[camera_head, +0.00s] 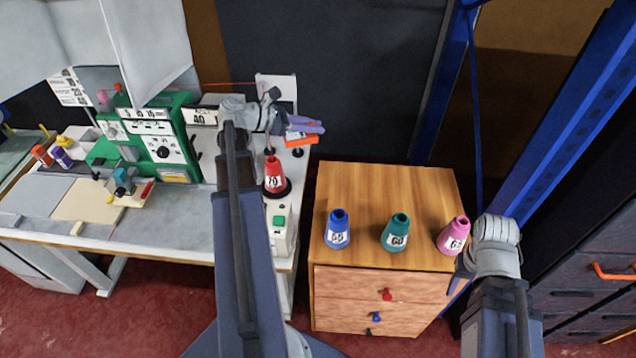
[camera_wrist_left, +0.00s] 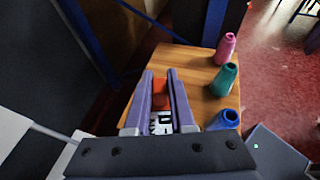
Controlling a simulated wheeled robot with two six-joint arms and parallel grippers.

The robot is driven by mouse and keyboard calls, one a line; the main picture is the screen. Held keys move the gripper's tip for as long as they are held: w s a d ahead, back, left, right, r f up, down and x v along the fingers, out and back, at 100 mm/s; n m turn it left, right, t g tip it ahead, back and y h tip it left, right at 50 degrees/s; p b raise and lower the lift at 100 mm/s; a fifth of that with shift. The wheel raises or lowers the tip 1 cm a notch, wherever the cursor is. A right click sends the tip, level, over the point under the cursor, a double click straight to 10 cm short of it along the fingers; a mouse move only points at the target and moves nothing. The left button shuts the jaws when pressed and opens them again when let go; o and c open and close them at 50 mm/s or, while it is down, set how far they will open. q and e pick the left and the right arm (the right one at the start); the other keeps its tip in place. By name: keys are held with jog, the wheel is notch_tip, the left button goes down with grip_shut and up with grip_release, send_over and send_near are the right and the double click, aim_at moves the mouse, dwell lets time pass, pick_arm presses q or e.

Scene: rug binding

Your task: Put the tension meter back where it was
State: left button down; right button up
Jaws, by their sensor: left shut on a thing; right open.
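My left gripper (camera_head: 312,130) is shut on the tension meter (camera_head: 299,140), a small orange-red body with a white face. It is held above the right end of the sewing table. In the left wrist view, the tension meter (camera_wrist_left: 161,100) sits between the two purple fingers (camera_wrist_left: 160,98), its white face with dark marks partly hidden. A red cone labelled 70 (camera_head: 274,174) stands on a dark base just below the left gripper. My right gripper (camera_head: 460,278) is by the right front of the wooden cabinet, its fingers mostly hidden by its wrist.
The wooden cabinet (camera_head: 385,187) carries blue (camera_head: 338,230), green (camera_head: 396,233) and pink (camera_head: 454,237) cones near its front edge; its back is clear. The green machine (camera_head: 160,148) stands left on the white-edged table (camera_head: 180,228). A blue post (camera_head: 560,135) rises at the right.

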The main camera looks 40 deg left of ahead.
pick_arm(q)
jog(key=w+d+f+n+t+y+b, duration=0.1)
jog(key=w+d+f+n+y+b, duration=0.1)
jog(key=w+f+b, duration=0.6)
jog(key=w+d+f+n+t+y+b, duration=0.1)
jog(key=w+d+f+n+y+b, duration=0.1)
jog(key=w+f+b, duration=0.7)
jog(key=shift+d+f+n+y+b, duration=0.25)
jog(key=shift+f+n+y+b, duration=0.35)
jog(key=shift+f+y+b, duration=0.3)
jog(key=shift+f, duration=0.1)
notch_tip(320, 180, down, 6)
jog(key=b, duration=0.6)
jog(key=shift+f, duration=0.1)
notch_tip(320, 180, down, 4)
jog(key=b, duration=0.3)
jog(key=shift+b, duration=0.4)
